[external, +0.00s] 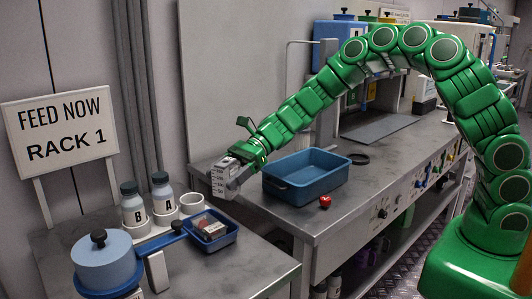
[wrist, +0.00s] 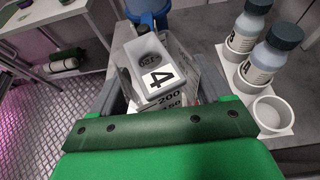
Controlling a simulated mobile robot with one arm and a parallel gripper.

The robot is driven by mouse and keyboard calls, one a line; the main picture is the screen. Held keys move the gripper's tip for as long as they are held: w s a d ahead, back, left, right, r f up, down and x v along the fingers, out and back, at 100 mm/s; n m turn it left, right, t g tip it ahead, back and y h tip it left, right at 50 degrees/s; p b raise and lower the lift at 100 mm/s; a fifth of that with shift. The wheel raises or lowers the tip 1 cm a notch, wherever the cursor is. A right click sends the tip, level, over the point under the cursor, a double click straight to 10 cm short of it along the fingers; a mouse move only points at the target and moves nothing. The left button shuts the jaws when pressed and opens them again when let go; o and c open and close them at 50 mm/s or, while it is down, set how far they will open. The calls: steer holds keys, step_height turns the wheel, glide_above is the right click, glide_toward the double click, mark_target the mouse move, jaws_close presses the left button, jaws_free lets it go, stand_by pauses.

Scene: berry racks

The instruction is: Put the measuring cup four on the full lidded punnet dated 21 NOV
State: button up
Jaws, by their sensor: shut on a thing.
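My gripper (external: 232,170) is shut on measuring cup four (external: 218,184), a clear cup with dark scale marks. It holds the cup in the air, above and a little right of the small blue tray (external: 232,240). In the wrist view the cup (wrist: 152,76) shows a "4" and printed numbers between the two fingers. A small clear punnet (external: 208,227) with a pale label and reddish contents sits in the small blue tray, below the cup and apart from it. Its date is too small to read. I cannot make out the punnet in the wrist view, where the cup and gripper block much.
Bottles B (external: 133,206) and A (external: 163,197) and an empty white holder (external: 192,203) stand behind the small tray. A lidded blue pot (external: 103,260) is left of it. A larger blue bin (external: 306,175) and a red object (external: 325,201) are on the right bench.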

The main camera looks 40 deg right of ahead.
steer(key=shift+w+a+f, duration=0.55)
steer(key=shift+w+f, duration=0.25)
steer(key=shift+f, duration=0.25)
steer(key=shift+w+a+f, duration=0.55)
steer(key=shift+w+f, duration=0.2)
steer(key=shift+f, duration=0.3)
steer(key=shift+w+a+f, duration=0.55)
steer(key=shift+w+f, duration=0.25)
steer(key=shift+f, duration=0.25)
steer(key=shift+w+a+f, duration=0.1)
steer(key=shift+f, duration=1.5)
steer(key=shift+f, duration=0.1)
steer(key=o, duration=1)
steer(key=shift+d+r, duration=0.2)
steer(key=shift+d, duration=0.05)
steer(key=v, duration=1.1)
steer(key=shift+d+r, duration=0.15)
steer(key=shift+d, duration=0.1)
